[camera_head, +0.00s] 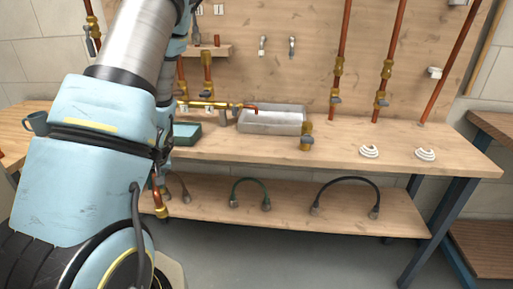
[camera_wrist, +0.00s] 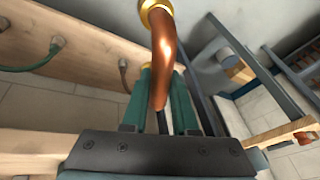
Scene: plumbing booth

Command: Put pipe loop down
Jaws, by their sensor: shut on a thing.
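The pipe loop (camera_wrist: 163,55) is a bent copper tube with a brass fitting at its far end. In the wrist view it runs between the two green fingers of my gripper (camera_wrist: 164,80), which is shut on it. In the head view my arm hides my gripper. A copper piece with a brass end (camera_head: 161,205), apparently part of the loop, shows below my arm, in front of the lower shelf. The rest of the loop is hidden there.
The workbench (camera_head: 440,160) holds a metal basin (camera_head: 271,121), a green tray (camera_head: 187,134), a brass fitting (camera_head: 306,137) and two white coils (camera_head: 369,151). The lower shelf (camera_head: 290,205) holds a green hose (camera_head: 250,182) and a black hose (camera_head: 346,182). Copper pipes rise behind.

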